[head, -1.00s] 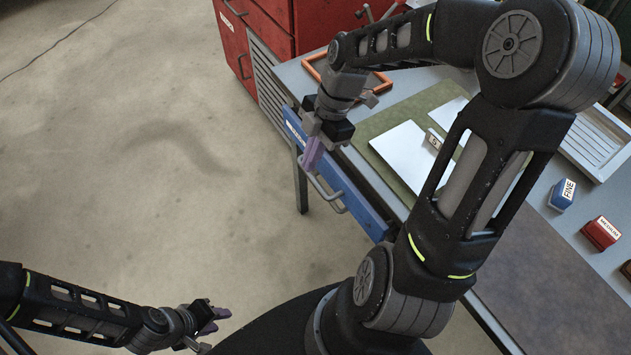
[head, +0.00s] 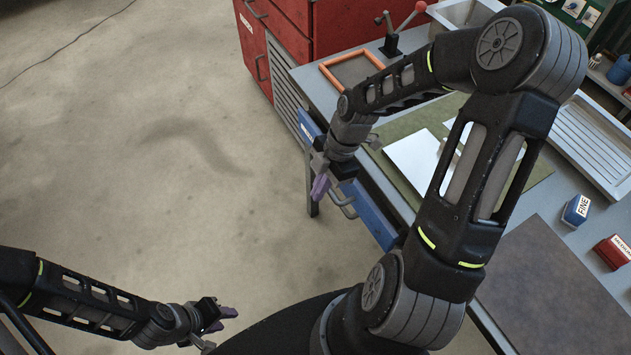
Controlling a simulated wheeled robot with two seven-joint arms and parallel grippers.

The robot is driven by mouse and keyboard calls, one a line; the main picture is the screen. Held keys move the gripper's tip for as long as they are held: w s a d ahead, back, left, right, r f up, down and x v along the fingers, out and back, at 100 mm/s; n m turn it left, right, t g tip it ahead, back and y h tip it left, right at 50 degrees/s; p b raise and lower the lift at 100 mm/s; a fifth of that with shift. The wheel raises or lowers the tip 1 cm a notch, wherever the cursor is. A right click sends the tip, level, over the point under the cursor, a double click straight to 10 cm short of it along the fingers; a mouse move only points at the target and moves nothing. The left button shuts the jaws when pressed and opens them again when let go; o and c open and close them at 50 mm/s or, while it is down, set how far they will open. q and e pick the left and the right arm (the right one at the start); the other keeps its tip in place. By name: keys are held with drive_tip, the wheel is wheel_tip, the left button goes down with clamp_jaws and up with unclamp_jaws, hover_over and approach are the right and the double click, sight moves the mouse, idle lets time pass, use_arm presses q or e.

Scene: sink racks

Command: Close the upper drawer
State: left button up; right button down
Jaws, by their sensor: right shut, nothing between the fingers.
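The blue drawer (head: 370,215) sits under the near edge of the workbench, its front facing the open floor. It has a grey bar handle (head: 345,207); how far it stands out is hard to tell. My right gripper (head: 320,187) is shut and empty, its purple fingers pointing down just left of the handle. My wrist and gripper hide part of the drawer front, and I cannot tell whether they touch it. My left gripper (head: 222,319) is open and empty over the floor at the lower left, away from the drawer.
A red cabinet (head: 330,25) stands beyond the bench. On the bench lie an orange frame (head: 350,70), a white sheet (head: 412,158) on a green mat, a blue block (head: 577,210) and a red block (head: 613,251).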

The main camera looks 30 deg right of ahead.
drive_tip(key=shift+d+f, duration=0.2)
drive_tip(key=shift+d, duration=0.7)
